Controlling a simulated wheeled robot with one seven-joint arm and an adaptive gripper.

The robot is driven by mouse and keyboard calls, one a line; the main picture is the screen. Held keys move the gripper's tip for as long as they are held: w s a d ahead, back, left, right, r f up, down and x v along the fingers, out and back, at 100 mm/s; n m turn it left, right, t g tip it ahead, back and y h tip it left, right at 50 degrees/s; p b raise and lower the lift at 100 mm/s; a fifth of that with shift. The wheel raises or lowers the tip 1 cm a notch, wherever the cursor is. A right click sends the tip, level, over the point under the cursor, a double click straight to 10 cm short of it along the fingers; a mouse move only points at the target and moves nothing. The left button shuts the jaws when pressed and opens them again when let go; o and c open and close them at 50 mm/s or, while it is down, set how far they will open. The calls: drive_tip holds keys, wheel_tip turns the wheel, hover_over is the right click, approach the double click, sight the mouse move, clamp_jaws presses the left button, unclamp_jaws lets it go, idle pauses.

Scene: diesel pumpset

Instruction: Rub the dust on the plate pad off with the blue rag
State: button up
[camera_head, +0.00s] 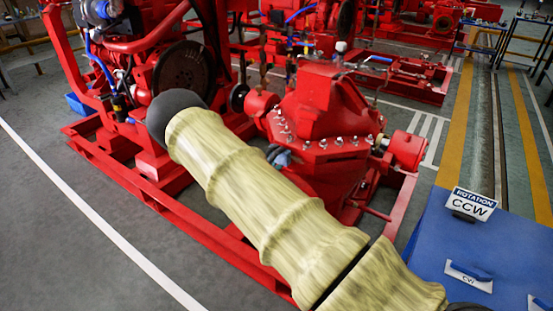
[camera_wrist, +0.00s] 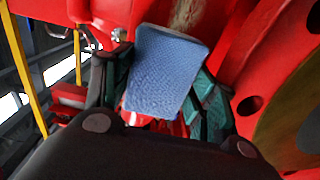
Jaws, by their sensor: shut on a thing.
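The blue rag (camera_wrist: 165,72) is a light blue textured pad in the middle of the wrist view. My gripper (camera_wrist: 160,95) is shut on it, with a dark green-grey finger at each side. A brownish dust patch (camera_wrist: 187,14) shows on a red surface just beyond the rag's upper edge; the rag may hide part of it. I cannot tell whether the rag touches that surface. In the head view, a small blue patch with dark parts (camera_head: 281,157) shows beside the red pump casing (camera_head: 322,115), partly behind my sleeved arm; it looks like my gripper and the rag.
The red pump casing has a bolted flange and stands on a red base frame (camera_head: 165,205). A dark round disc (camera_head: 183,70) is on the engine side. A blue table (camera_head: 480,240) with a "ROTATION CCW" sign (camera_head: 471,204) stands at right. Grey floor is clear at left.

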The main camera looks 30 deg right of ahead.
sight(284, 161)
drive_tip(key=shift+d, duration=0.35)
idle(0.4)
drive_tip(key=shift+s+d+f+p, duration=0.1)
drive_tip(key=shift+s+d+p, duration=0.15)
drive_tip(key=shift+s, duration=0.4)
drive_tip(key=shift+s+d+f+p, duration=0.15)
drive_tip(key=shift+s+d, duration=0.1)
drive_tip(key=shift+s, duration=0.35)
drive_tip(key=shift+s, duration=0.1)
drive_tip(key=shift+s+d+p, duration=0.25)
drive_tip(key=shift+s+d, duration=0.05)
drive_tip(key=shift+s, duration=0.4)
drive_tip(key=shift+s+d+p, duration=0.2)
drive_tip(key=shift+s+d, duration=0.05)
drive_tip(key=shift+s, duration=0.4)
drive_tip(key=shift+s+d+p, duration=0.25)
drive_tip(key=shift+s+d, duration=0.1)
drive_tip(key=shift+s, duration=0.45)
drive_tip(key=shift+s+d+p, duration=0.25)
drive_tip(key=shift+s+d, duration=0.1)
drive_tip(key=shift+s, duration=0.45)
drive_tip(key=shift+s+d+p, duration=0.25)
drive_tip(key=shift+s+d, duration=0.1)
drive_tip(key=shift+s, duration=0.45)
drive_tip(key=shift+w+a, duration=0.1)
drive_tip(key=shift+w, duration=0.1)
